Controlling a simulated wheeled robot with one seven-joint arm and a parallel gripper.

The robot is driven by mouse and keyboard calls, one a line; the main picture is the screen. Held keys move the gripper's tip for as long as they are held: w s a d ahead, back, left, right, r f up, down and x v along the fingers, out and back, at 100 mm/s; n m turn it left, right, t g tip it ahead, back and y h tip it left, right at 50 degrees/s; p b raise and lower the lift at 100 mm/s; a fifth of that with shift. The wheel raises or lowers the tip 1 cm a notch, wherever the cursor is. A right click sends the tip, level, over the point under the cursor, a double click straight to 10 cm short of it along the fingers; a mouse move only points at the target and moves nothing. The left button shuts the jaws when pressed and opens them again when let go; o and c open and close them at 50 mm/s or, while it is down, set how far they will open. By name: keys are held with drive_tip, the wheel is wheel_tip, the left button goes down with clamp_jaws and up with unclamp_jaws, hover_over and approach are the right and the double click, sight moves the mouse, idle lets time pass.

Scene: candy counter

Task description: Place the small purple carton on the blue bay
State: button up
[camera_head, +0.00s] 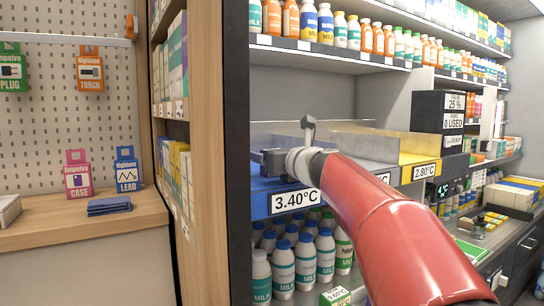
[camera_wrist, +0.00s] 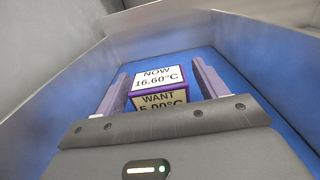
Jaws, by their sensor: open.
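The small purple carton (camera_wrist: 160,85) sits on the blue floor of the blue bay (camera_wrist: 238,72) in the wrist view. Its white label reads NOW 16.60°C and a tan label below reads WANT 5.00°C, partly hidden by my gripper body. My gripper (camera_wrist: 160,68) is open, with one finger on each side of the carton and a visible gap at both sides. In the head view my gripper (camera_head: 276,162) is inside the blue bay (camera_head: 259,197), above the 3.40°C label. The carton cannot be made out there.
Metal walls stand close around the bay. A yellow bay (camera_head: 421,160) marked 2.80°C lies to the right. Milk bottles (camera_head: 305,258) fill the shelf below, and more bottles (camera_head: 325,24) line the shelf above. A wooden side panel (camera_head: 207,140) stands at the left.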

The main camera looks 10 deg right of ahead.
drive_tip(key=b+v, duration=0.1)
drive_tip(key=v, duration=1.1)
drive_tip(key=shift+r, duration=0.1)
